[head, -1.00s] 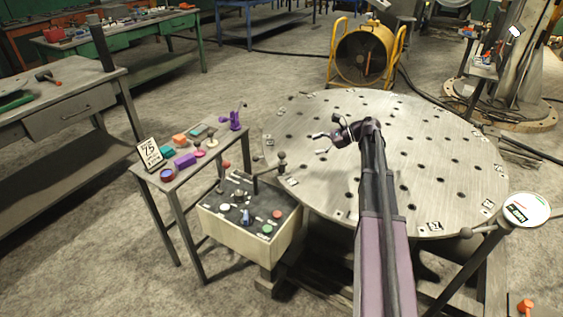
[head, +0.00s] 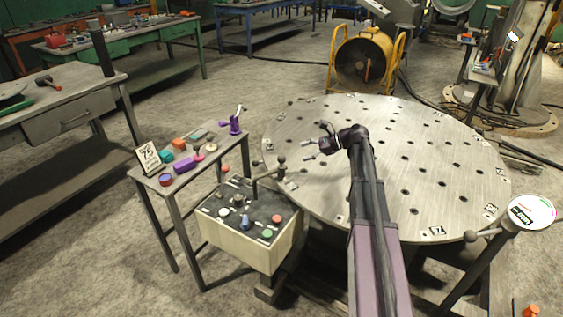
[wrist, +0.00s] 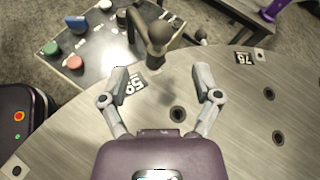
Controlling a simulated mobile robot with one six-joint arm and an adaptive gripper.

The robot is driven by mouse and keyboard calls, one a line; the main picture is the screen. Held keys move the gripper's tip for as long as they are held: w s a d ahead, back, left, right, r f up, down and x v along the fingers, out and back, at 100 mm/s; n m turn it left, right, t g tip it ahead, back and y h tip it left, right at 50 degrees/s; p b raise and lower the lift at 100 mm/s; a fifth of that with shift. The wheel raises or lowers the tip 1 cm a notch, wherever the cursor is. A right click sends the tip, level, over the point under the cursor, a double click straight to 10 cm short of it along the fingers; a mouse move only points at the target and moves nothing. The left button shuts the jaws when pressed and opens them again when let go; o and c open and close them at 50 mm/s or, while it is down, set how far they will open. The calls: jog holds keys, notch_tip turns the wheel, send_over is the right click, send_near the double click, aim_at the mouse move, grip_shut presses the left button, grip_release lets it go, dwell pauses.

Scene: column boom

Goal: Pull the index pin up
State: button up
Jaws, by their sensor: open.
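The index pin (head: 281,166), a dark upright stem with a round ball knob, stands at the left edge of the round steel table (head: 400,150). In the wrist view the pin's ball knob (wrist: 158,34) and stem show ahead of my gripper, centred on the gap between the fingers and beyond their tips. My gripper (head: 313,146) is over the table, to the right of the pin in the head view, apart from it. In the wrist view both fingers of my gripper (wrist: 161,75) are spread wide with nothing between them. The pin's lower end is hard to make out.
A small side table (head: 185,165) holds coloured parts and a "75" card. A round gauge (head: 531,212) stands at the right. The tabletop is mostly clear, with holes and number plates.

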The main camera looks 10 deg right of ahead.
aim_at(282, 158)
jog(key=b+x, duration=0.3)
jog(key=x, duration=0.6)
